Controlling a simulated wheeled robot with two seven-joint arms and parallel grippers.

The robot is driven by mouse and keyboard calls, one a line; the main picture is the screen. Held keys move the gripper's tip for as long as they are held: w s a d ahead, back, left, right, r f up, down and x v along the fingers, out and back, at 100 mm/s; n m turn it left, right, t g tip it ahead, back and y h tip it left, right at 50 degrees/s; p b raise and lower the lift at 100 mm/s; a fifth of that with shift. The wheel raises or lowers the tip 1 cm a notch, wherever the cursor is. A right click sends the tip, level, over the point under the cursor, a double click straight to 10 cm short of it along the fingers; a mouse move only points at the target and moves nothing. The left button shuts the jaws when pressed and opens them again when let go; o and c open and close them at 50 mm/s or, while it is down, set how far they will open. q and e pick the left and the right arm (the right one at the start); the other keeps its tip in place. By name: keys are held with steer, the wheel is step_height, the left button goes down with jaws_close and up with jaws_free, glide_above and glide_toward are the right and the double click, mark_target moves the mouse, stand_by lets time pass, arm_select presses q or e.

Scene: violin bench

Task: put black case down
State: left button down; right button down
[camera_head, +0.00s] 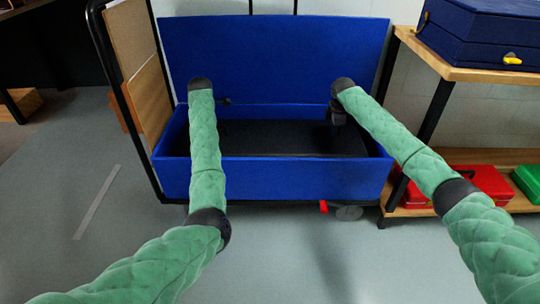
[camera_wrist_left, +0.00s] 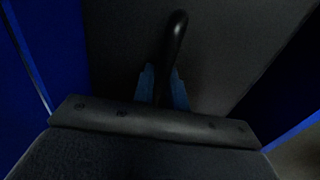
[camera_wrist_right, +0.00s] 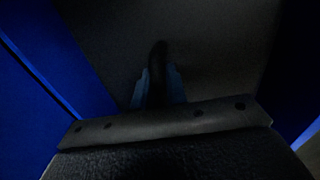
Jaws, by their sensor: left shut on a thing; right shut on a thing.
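The black case (camera_head: 275,138) lies low inside an open blue bin (camera_head: 280,178) on a wheeled cart. Its dark top also fills much of the left wrist view (camera_wrist_left: 115,50) and the right wrist view (camera_wrist_right: 215,60). My left gripper (camera_wrist_left: 162,88) is shut on a black handle (camera_wrist_left: 175,40) of the case. My right gripper (camera_wrist_right: 157,88) is shut on another black handle (camera_wrist_right: 157,58). In the head view my right gripper (camera_head: 338,114) reaches into the bin's right part, and the left fingers are mostly hidden behind my arm. Whether the case touches the bin floor cannot be told.
The bin's blue lid (camera_head: 275,55) stands up behind it. A black cart frame (camera_head: 122,100) with a wooden panel is at left. At right a wooden shelf (camera_head: 480,74) holds a blue case (camera_head: 480,35), with red (camera_head: 485,182) and green boxes below.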

arm_select(q)
steer(key=shift+f+b, duration=0.65)
steer(key=shift+b, duration=0.1)
arm_select(e)
steer(key=shift+f, duration=0.7)
arm_select(q)
steer(key=c, duration=1.4)
jaws_free()
arm_select(e)
steer(key=c, duration=1.4)
jaws_free()
arm_select(q)
step_height(320, 180, up, 12)
steer(key=s, duration=0.2)
steer(key=shift+s+f, duration=0.2)
arm_select(e)
step_height(320, 180, up, 12)
steer(key=s, duration=0.2)
steer(key=shift+s, duration=0.2)
arm_select(q)
steer(key=shift+r, duration=0.1)
